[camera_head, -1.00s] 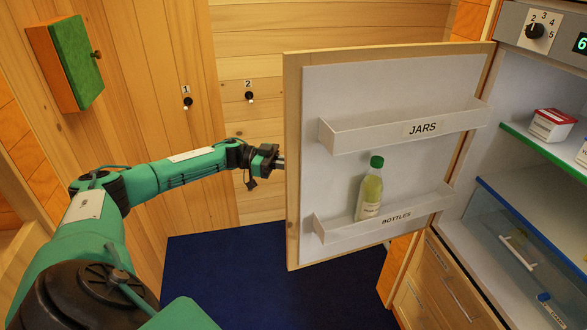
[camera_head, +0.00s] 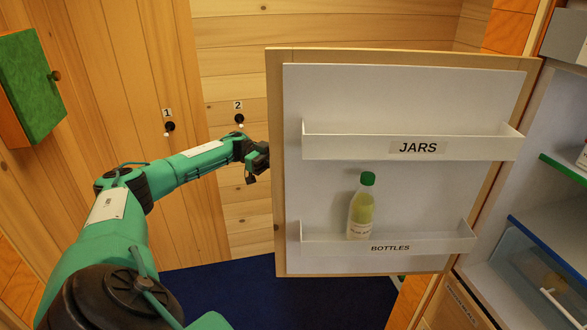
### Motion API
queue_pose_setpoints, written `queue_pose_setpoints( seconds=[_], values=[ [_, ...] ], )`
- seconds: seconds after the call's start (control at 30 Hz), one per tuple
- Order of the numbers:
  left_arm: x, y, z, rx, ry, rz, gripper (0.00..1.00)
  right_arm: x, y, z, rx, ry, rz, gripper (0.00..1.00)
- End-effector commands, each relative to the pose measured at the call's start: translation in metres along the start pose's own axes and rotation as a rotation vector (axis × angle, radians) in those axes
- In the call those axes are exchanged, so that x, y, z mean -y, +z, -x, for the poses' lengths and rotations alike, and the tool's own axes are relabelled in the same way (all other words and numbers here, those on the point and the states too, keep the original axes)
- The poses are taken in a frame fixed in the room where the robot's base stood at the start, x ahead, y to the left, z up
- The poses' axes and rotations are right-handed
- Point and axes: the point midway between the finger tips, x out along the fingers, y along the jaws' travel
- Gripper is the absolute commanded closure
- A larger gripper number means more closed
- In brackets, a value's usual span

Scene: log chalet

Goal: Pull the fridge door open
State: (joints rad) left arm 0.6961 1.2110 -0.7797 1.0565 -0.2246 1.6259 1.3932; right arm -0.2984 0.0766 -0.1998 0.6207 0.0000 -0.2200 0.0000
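The fridge door (camera_head: 296,160) stands wide open, with its white inner side facing me. It is hinged on the right beside the fridge interior (camera_head: 532,205). A shelf labelled JARS (camera_head: 340,146) is empty. A shelf labelled BOTTLES (camera_head: 330,245) holds one upright bottle with a green cap (camera_head: 361,208). My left gripper (camera_head: 268,158) is at the door's free left edge. My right gripper is not in view.
A green-fronted wall cabinet (camera_head: 32,82) hangs at the upper left. Hooks numbered 1 (camera_head: 169,127) and 2 (camera_head: 239,119) are on the wooden wall. A blue floor (camera_head: 225,292) lies below the door. A clear drawer (camera_head: 530,270) sits low in the fridge.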

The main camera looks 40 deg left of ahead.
Motion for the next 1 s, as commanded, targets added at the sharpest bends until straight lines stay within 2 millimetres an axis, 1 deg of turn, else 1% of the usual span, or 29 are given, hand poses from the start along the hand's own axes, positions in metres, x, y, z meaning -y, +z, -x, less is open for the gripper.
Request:
queue_pose_setpoints(
  seconds=[0.03, 0.5, 0.53, 0.57, 0.6, 1.0],
  values=[
    [-0.0008, 0.0022, 0.0000, 0.001, 0.003, 0.002, 1.00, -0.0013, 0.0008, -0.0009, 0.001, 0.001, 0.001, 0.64],
    [-0.0019, 0.0020, 0.0016, 0.002, 0.006, 0.002, 1.00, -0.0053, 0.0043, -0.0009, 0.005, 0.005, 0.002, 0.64],
    [-0.0019, 0.0020, 0.0016, 0.002, 0.006, 0.002, 0.83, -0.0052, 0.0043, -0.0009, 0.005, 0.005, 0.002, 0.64],
    [-0.0019, 0.0019, 0.0016, 0.002, 0.006, 0.002, 0.78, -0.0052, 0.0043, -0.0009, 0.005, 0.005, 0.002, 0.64],
    [-0.0019, 0.0018, 0.0017, 0.002, 0.006, 0.002, 0.74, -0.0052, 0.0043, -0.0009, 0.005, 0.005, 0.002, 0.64],
    [-0.0022, 0.0006, 0.0018, 0.001, 0.005, 0.002, 0.74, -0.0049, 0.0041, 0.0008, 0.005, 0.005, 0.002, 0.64]
  ],
)
